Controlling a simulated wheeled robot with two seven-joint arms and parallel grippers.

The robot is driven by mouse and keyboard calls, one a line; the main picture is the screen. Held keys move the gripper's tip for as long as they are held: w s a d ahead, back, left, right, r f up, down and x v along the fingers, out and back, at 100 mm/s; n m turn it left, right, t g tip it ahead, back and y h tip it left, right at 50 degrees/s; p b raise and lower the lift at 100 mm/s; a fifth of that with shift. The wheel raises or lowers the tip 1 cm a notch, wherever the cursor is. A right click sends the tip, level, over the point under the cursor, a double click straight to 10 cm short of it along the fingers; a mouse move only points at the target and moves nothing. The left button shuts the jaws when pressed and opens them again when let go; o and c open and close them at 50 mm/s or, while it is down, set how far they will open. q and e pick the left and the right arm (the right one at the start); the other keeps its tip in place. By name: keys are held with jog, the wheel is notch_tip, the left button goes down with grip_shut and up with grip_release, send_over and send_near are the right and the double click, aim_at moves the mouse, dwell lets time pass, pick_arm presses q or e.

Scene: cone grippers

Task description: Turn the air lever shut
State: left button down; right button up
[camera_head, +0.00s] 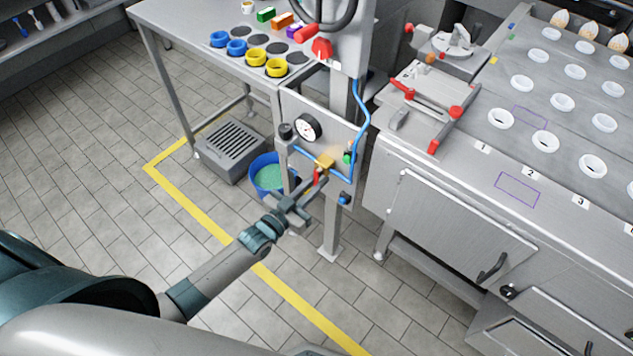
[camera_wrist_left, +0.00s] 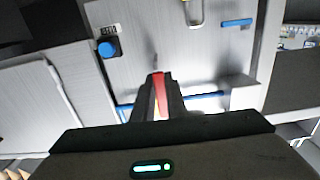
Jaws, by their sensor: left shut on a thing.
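The red air lever (camera_head: 318,176) sits below a brass valve (camera_head: 325,161) on the grey panel (camera_head: 318,118), in the head view. My left gripper (camera_head: 309,190) reaches up to it from the lower left. In the left wrist view the red lever (camera_wrist_left: 158,92) stands between the two dark fingers (camera_wrist_left: 157,100), and the gripper is shut on it. The fingers hide part of the lever and most of the valve. My right gripper is not in view.
A pressure gauge (camera_head: 307,127) and a blue hose (camera_head: 364,110) are on the panel near the valve. A blue bucket (camera_head: 257,166) and a grey grated box (camera_head: 231,149) stand on the floor behind. A steel bench (camera_head: 430,180) is close on the right.

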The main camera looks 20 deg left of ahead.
pick_arm(q)
jog(key=c, duration=1.8)
grip_release()
jog(key=shift+o, duration=0.2)
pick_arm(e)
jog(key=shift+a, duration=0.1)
pick_arm(q)
jog(key=shift+s, duration=0.1)
